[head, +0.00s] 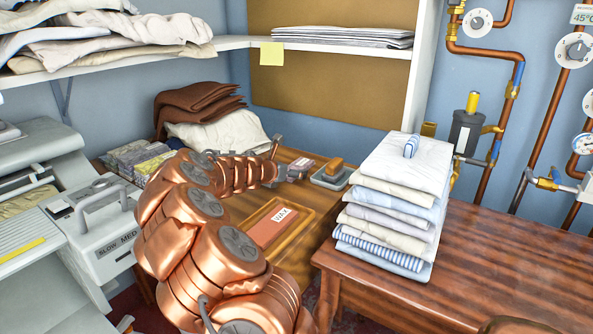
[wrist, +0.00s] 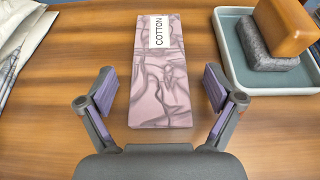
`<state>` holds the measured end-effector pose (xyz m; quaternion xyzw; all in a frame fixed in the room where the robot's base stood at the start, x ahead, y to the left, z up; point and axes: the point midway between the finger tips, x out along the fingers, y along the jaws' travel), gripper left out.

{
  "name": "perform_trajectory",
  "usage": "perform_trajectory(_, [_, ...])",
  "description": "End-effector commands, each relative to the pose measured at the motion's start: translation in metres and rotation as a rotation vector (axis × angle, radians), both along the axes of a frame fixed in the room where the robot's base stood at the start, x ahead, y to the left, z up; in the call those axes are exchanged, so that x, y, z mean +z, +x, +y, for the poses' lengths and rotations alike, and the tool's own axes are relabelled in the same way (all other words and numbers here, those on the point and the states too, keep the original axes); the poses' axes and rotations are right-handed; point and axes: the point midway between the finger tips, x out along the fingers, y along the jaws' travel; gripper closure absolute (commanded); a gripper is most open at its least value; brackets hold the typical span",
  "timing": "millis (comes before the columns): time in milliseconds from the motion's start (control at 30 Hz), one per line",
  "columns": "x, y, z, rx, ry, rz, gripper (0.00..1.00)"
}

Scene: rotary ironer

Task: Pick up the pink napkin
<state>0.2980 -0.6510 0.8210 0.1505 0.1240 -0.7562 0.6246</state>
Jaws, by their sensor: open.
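A pink, dark-veined slab-shaped piece (wrist: 160,85) with a white COTTON label lies flat on the wooden table in the wrist view; it is the only pink thing there and looks like the folded napkin. In the head view, it seems to be the small mauve shape (head: 303,164) just beyond my gripper (head: 284,166). In the wrist view, my gripper (wrist: 159,88) is open, with one purple-padded finger on each side of the pink piece's near part. Gaps show on both sides. Nothing is held.
A teal tray (wrist: 228,62) with an orange block and a grey block stands close on the right. Pale cloth (wrist: 22,30) lies at left. In the head view, a WAX-labelled board (head: 262,240) lies nearer, and a tall folded stack (head: 395,205) stands at right.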

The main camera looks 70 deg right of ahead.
Motion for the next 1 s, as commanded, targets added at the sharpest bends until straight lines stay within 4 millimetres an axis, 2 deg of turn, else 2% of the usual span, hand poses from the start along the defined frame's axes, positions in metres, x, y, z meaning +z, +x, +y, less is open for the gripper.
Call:
perform_trajectory(100, [0.0001,0.0001,0.0002,0.0,0.0,0.0,0.08])
perform_trajectory(667, [-0.0002,0.0002,0.0004,0.0,0.0,0.0,0.67])
perform_trajectory(1000, [0.006,0.0006,0.0006,0.0,0.0,-0.001,0.68])
